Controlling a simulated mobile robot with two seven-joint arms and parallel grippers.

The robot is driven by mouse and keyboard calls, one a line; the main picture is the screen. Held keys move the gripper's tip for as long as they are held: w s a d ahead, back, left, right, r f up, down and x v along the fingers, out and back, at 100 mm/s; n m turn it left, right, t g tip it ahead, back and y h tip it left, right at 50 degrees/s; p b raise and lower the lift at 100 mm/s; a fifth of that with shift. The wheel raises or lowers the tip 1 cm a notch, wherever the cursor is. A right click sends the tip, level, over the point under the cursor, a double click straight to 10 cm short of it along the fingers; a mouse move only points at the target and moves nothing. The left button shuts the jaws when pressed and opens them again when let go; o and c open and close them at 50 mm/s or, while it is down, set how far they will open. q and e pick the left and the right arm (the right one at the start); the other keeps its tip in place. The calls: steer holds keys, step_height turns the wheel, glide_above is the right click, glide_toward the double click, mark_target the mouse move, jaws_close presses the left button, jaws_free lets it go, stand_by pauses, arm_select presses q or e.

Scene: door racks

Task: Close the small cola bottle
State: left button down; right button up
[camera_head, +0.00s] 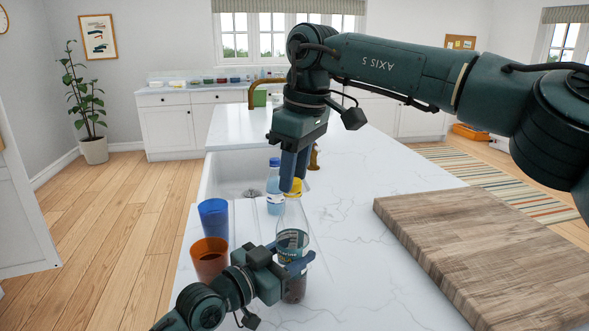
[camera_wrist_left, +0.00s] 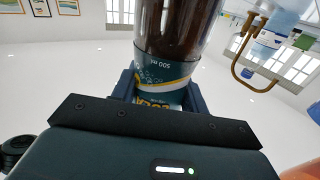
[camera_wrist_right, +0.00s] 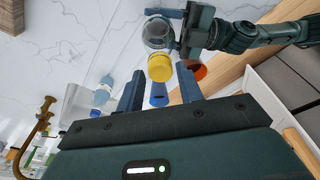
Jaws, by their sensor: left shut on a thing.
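The small cola bottle (camera_head: 292,240) stands upright on the marble counter, clear above with dark cola low down and a dark label. A yellow cap (camera_head: 293,186) sits at its mouth; I cannot tell how tightly. My left gripper (camera_head: 296,264) is shut around the bottle's lower body. The left wrist view shows the label (camera_wrist_left: 168,75) between its fingers. My right gripper (camera_head: 290,180) points down at the cap from above. In the right wrist view its fingers (camera_wrist_right: 160,90) are apart and empty, with the yellow cap (camera_wrist_right: 160,68) just beyond them.
A blue cup (camera_head: 213,220) and an orange cup (camera_head: 209,258) stand left of the bottle. A blue bottle (camera_head: 274,174) stands behind it, by the sink (camera_head: 225,187). A thick wooden board (camera_head: 490,245) lies to the right. The counter between bottle and board is clear.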

steer(key=shift+o, duration=1.1)
steer(key=shift+r, duration=2.25)
steer(key=shift+o, duration=0.5)
steer(key=o, duration=0.5)
steer(key=shift+c, duration=0.2)
step_height(320, 180, up, 7)
steer(key=d, duration=0.1)
steer(key=shift+s+r, duration=0.2)
steer(key=shift+s, duration=0.15)
